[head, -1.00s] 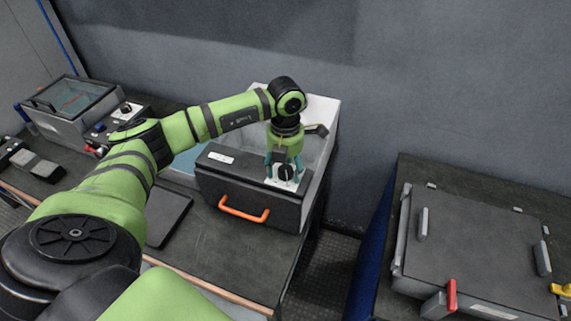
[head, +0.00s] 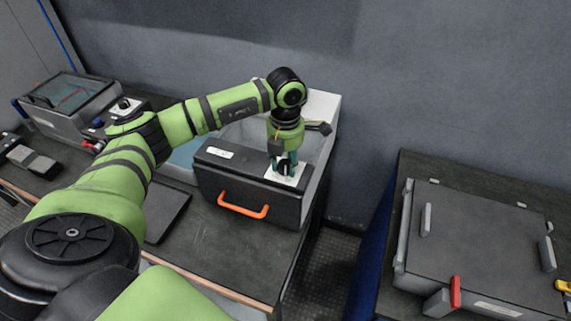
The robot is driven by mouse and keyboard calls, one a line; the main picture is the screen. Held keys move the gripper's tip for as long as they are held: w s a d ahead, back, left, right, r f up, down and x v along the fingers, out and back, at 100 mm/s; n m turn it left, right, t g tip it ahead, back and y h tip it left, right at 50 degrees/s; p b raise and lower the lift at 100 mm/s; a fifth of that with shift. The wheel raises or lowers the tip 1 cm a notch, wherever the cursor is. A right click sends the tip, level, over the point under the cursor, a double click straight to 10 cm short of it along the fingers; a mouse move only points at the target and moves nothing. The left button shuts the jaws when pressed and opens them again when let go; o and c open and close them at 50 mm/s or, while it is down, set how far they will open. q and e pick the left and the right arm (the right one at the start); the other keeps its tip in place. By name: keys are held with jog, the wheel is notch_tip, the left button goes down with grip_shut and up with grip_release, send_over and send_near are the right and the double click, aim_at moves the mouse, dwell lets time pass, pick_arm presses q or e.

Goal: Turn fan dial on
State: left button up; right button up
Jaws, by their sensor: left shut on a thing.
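The fan dial (head: 284,169) is a small black knob on a white plate (head: 276,178), on top of the dark box with the orange handle. My left gripper (head: 285,165) points down at the dial from above. Its teal fingers are shut on the dial, which they partly hide. My right gripper is not in view.
The dark box (head: 240,190) has an orange handle (head: 243,209) at its front and stands at the bench's right end. A second dial (head: 125,106) sits by a glass-topped case (head: 68,98) at the left. A large grey case (head: 480,245) stands on the right table, across a floor gap.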

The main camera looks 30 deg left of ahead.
aim_at(285, 164)
pick_arm(q)
jog(key=m+b, duration=0.4)
jog(key=m, duration=0.1)
jog(key=shift+f, duration=0.2)
jog(key=shift+r+m+b, duration=0.15)
jog(key=shift+m+b, duration=1.3)
jog(key=shift+m, duration=0.95)
jog(key=o, duration=1.2)
jog(key=shift+c, duration=0.2)
jog(key=shift+r, duration=0.15)
notch_tip(285, 164, up, 12)
